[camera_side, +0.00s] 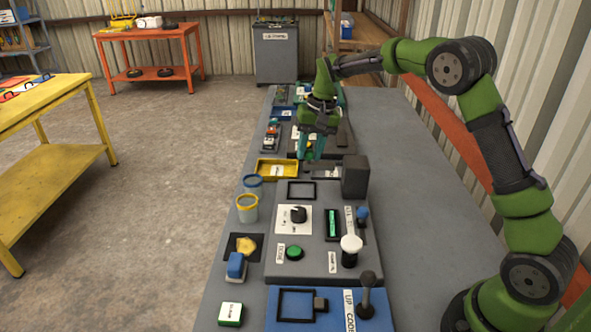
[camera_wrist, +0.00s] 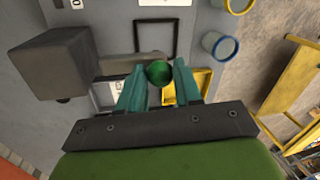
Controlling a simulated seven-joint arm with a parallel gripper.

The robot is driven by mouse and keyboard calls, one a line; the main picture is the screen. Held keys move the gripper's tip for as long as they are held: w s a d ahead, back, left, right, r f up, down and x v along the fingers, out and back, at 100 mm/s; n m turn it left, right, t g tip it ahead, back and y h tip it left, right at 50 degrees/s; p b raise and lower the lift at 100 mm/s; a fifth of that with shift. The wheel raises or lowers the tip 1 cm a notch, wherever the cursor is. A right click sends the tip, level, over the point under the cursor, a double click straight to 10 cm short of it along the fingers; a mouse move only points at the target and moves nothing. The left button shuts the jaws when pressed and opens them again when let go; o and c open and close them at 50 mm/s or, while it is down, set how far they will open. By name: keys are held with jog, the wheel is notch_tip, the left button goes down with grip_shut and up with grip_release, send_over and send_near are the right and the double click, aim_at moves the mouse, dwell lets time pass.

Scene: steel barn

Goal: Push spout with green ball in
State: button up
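The spout is a grey bar (camera_wrist: 122,66) that runs from a dark grey box (camera_wrist: 55,60) to a green ball (camera_wrist: 159,73) at its end. In the side view the box (camera_side: 355,176) stands on the grey panel, with the bar (camera_side: 325,172) on its left side. I cannot make out the ball there. My gripper (camera_side: 311,158) points down just behind the bar's end. In the wrist view the teal fingers of my gripper (camera_wrist: 159,76) stand apart, with the ball framed between their tips. Whether they touch it, I cannot tell.
A yellow tray (camera_side: 277,168) lies close left of my gripper. A black square frame (camera_side: 301,191) lies in front of the spout. Blue-rimmed (camera_side: 253,185) and yellow-rimmed (camera_side: 247,208) cups stand at the left. A dial (camera_side: 298,214) and a white-knobbed lever (camera_side: 351,246) are nearer the camera.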

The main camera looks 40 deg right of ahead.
grip_shut()
jog(key=shift+s+d, duration=1.2)
jog(key=shift+d, duration=0.05)
jog(key=o, duration=0.9)
grip_release()
jog(key=shift+r, duration=0.15)
jog(key=d+r, duration=0.1)
jog(key=r, duration=0.4)
jog(key=s+r, duration=0.1)
jog(key=r, duration=0.5)
jog(key=d+r, duration=0.1)
jog(key=r, duration=0.4)
jog(key=shift+s+d+r, duration=0.15)
jog(key=shift+s+d, duration=0.2)
jog(key=shift+s, duration=0.05)
